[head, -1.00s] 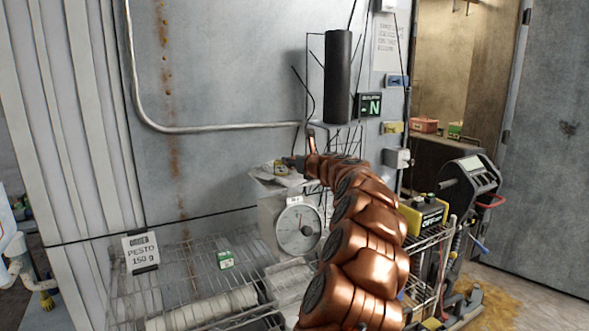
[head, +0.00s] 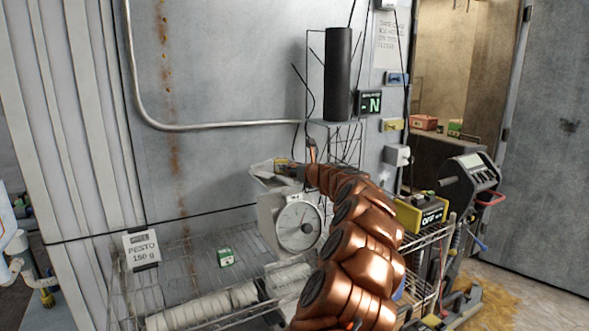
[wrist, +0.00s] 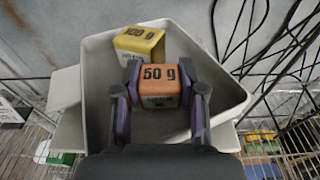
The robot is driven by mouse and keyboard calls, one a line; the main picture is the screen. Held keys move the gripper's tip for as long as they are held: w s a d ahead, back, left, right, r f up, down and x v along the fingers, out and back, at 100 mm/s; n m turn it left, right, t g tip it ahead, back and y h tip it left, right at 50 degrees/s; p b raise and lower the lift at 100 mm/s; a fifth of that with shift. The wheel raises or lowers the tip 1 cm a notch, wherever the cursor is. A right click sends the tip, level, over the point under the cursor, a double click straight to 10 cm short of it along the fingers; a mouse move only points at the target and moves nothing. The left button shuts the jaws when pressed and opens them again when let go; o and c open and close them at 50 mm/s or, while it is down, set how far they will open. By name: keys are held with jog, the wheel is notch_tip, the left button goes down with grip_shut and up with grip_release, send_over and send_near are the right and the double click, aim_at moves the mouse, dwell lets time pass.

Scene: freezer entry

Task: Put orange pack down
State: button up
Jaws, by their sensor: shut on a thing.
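The orange pack (wrist: 160,84), marked 50 g, sits between the two fingers of my gripper (wrist: 160,95) in the wrist view. My gripper is shut on it, over the pale pan (wrist: 92,95) of the scale. A yellow pack (wrist: 139,43), marked 100 g, lies in the pan just beyond the orange one. I cannot tell whether the orange pack touches the pan floor. In the head view the dial scale (head: 298,226) stands on a wire rack, and my copper arm reaches to its pan (head: 268,178). The orange pack is not clearly visible there.
A small green-and-white pack (head: 226,257) lies on the wire rack (head: 190,270), left of the scale, near a PESTO 150 g sign (head: 141,250). Dark cables hang right of the pan in the wrist view. A yellow device (head: 420,213) stands right of my arm.

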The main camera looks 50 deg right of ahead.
jog(key=shift+f, duration=0.6)
jog(key=o, duration=1.1)
